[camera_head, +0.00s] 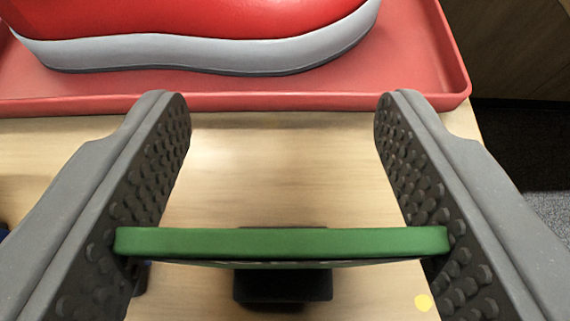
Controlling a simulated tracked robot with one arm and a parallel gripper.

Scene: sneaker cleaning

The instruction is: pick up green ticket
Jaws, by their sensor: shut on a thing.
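The green ticket (281,242) is a thin, flat green piece seen nearly edge-on. It spans the gap between the two fingers of my gripper (282,240). My gripper is shut on it, with the dark studded pads touching its left and right ends. The ticket's face is mostly hidden at this angle. I cannot tell how far it is above the wooden table (270,165).
A red tray (425,60) with a raised rim lies beyond my gripper. A red sneaker (190,20) with a grey sole stands in it. A dark block (283,286) is below the ticket. The table's right edge is near.

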